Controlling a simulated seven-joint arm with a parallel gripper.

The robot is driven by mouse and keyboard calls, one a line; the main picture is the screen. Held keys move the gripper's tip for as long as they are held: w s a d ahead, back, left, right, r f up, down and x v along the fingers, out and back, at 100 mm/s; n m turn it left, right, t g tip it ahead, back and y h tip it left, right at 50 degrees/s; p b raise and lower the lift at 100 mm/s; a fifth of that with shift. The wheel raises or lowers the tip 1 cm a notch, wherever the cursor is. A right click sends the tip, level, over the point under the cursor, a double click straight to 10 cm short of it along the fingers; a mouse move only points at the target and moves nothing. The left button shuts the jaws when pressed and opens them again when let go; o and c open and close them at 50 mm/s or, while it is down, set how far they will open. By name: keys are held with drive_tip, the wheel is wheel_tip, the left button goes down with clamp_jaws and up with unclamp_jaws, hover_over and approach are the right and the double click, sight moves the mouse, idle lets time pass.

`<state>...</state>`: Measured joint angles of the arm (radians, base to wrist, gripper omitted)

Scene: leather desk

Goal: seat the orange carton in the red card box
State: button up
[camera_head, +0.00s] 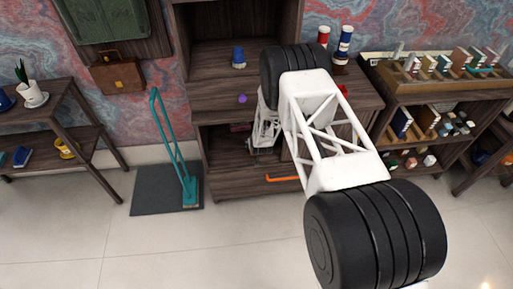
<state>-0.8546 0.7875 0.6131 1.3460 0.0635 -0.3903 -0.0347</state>
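My gripper (262,140) is at the end of my white and black arm, in front of the desk's open lower compartment. It is small and partly hidden by the arm, so I cannot tell whether it is open or shut, or whether it holds anything. A small patch of red (343,90) shows on the desk top just right of the arm. It may be part of the red card box, but most of it is hidden. I cannot make out the orange carton with certainty.
The dark wooden desk (215,98) bears a blue object (238,58) and a purple one (242,99). Red and blue cylinders (344,42) stand at the back right. A shelf unit (400,85) with several books is right.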

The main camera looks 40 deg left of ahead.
drive_tip(key=shift+c, duration=0.3)
drive_tip(key=c, duration=0.9)
drive_tip(key=shift+r, duration=0.2)
drive_tip(key=shift+r, duration=1.65)
drive_tip(key=s+d, duration=0.3)
drive_tip(key=d, duration=0.1)
drive_tip(key=s+d+r, duration=0.1)
drive_tip(key=s+d, duration=0.6)
drive_tip(key=shift+s+d+r, duration=0.15)
drive_tip(key=shift+s+d, duration=0.2)
drive_tip(key=shift+d, duration=0.05)
